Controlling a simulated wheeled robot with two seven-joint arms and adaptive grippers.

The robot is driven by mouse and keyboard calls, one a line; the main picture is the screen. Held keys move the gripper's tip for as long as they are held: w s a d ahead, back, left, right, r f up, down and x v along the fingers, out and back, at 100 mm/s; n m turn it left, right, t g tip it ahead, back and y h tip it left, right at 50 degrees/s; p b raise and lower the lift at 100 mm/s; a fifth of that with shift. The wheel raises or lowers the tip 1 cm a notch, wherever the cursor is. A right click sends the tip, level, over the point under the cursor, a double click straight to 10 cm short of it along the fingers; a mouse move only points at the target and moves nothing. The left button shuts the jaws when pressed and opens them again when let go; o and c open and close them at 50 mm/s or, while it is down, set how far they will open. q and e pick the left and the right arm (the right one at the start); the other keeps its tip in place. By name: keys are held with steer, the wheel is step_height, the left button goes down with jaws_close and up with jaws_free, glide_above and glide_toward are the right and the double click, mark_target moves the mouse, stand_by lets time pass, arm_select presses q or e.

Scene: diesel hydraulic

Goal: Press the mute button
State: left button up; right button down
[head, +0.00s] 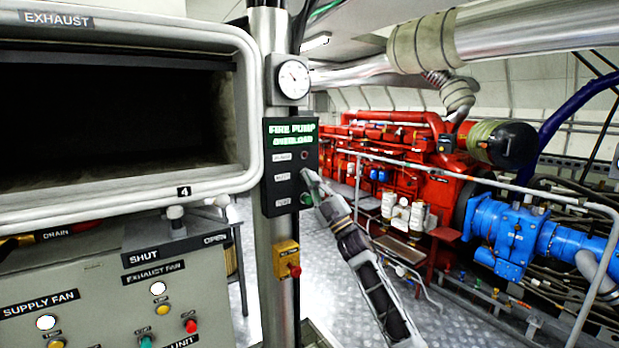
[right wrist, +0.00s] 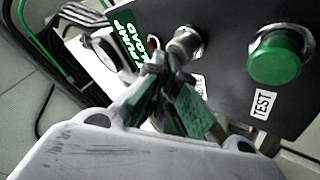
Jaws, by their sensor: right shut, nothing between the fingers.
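The black fire pump overload panel (head: 282,185) is fixed to a grey post in the head view. It has a lit green sign, a lamp at the top, a middle control and a green test button (head: 306,199) at the bottom. The mute button (right wrist: 187,42) appears to be the metal-rimmed one beside the green button (right wrist: 277,57) in the right wrist view; its label is mostly hidden. My right gripper (head: 311,178) is shut and empty, its tips (right wrist: 165,72) close to the mute button. I cannot tell whether they touch. My left gripper is not in view.
A yellow box with a red button (head: 287,260) sits lower on the post, below the panel. A round gauge (head: 293,77) is above it. The exhaust duct (head: 245,110) and a control cabinet (head: 75,275) stand at left. A red engine (head: 400,160) and railing are behind at right.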

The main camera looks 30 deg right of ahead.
steer(key=shift+s, duration=0.7)
steer(key=shift+s, duration=0.15)
steer(key=s, duration=0.4)
steer(key=shift+s+d, duration=0.25)
steer(key=shift+s, duration=0.15)
steer(key=shift+f, duration=0.1)
stand_by(0.9)
